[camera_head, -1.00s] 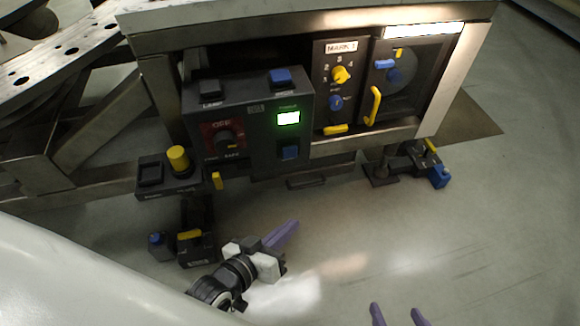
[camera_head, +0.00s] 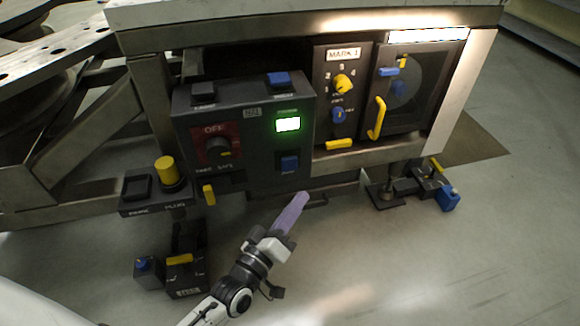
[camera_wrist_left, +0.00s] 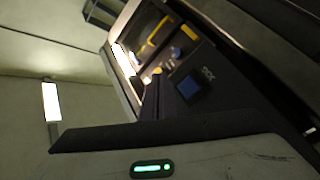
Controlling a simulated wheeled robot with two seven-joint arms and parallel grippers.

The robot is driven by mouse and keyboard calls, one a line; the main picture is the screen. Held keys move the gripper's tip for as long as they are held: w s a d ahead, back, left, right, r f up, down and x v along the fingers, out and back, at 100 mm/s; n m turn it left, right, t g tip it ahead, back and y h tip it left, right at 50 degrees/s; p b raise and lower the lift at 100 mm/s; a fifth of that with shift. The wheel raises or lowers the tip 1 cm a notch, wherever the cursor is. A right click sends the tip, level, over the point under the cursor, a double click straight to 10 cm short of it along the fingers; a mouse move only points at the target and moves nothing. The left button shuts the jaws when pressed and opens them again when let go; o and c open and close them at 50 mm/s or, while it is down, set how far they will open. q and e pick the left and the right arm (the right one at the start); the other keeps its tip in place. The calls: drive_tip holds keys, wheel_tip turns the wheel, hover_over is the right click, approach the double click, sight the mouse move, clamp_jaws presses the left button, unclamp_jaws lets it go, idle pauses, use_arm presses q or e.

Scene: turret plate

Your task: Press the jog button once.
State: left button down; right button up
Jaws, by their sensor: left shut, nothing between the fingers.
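The jog button appears to be the blue square button (camera_head: 289,163) low on the front of the dark control box (camera_head: 245,180), under the lit green display. Its small label is hard to read in the head view. The blue button also shows in the wrist view (camera_wrist_left: 189,88), with a short white label beside it. My left gripper (camera_head: 302,197) is shut and empty, its purple fingers pointing up toward the box. In the picture its tips are a little below and right of the blue button, apparently apart from it. My right gripper is out of view.
The box also carries a red-backed rotary switch (camera_head: 218,147), a black top button (camera_head: 203,91) and a blue top button (camera_head: 279,79). A yellow button (camera_head: 166,170) stands at left. A MARK 1 panel (camera_head: 325,75) and yellow-handled door (camera_head: 447,75) are at right.

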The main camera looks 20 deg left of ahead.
sight(296, 164)
use_arm(q)
drive_tip(key=w+a+b, duration=0.2)
drive_tip(key=w+a, duration=0.2)
drive_tip(key=w, duration=0.2)
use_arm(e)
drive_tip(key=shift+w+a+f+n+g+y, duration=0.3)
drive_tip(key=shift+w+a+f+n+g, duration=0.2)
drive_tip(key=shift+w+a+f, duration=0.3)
use_arm(q)
drive_tip(key=shift+w+a, duration=0.1)
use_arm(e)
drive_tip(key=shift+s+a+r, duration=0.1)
use_arm(q)
drive_tip(key=shift+w, duration=0.1)
idle(1.0)
drive_tip(key=shift+w+a+b, duration=0.2)
drive_tip(key=shift+w+b, duration=0.05)
drive_tip(key=shift+b, duration=0.05)
